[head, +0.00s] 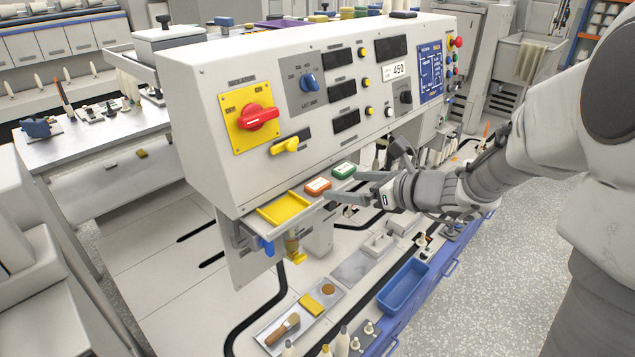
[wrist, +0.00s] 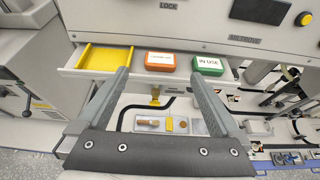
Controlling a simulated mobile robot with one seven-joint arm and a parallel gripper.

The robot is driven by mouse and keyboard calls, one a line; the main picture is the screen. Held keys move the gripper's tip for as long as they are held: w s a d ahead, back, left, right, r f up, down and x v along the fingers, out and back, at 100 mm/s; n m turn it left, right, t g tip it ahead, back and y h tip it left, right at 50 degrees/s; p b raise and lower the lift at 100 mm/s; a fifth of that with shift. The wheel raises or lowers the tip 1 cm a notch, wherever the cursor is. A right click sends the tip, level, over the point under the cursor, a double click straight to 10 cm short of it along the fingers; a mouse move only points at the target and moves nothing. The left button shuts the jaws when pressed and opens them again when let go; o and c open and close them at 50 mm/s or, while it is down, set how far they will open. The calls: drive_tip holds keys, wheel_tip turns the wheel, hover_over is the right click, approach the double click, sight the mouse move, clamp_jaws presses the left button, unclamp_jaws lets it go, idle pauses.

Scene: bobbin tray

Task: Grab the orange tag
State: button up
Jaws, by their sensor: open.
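The orange tag (head: 318,186) is a small block with a white label. It lies on the narrow ledge under the control panel, between a yellow tray (head: 284,209) and a green tag (head: 343,170). The orange tag also shows in the wrist view (wrist: 160,61), just beyond and between my fingertips. My gripper (head: 352,187) is open and empty, to the right of the orange tag in the head view and apart from it. In the wrist view its two fingers (wrist: 161,78) are spread wide. The green tag (wrist: 209,65) there reads "IN USE".
The large panel housing (head: 204,95) with knobs rises right behind the ledge (wrist: 72,69). Below stand a tray with a brush (head: 285,330), a blue bin (head: 404,287) and several bottles. A yellow fitting (head: 292,248) hangs below the ledge.

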sight(319, 184)
drive_tip(key=shift+x, duration=3.95)
drive_tip(key=shift+d+f, duration=0.1)
drive_tip(key=c, duration=1.3)
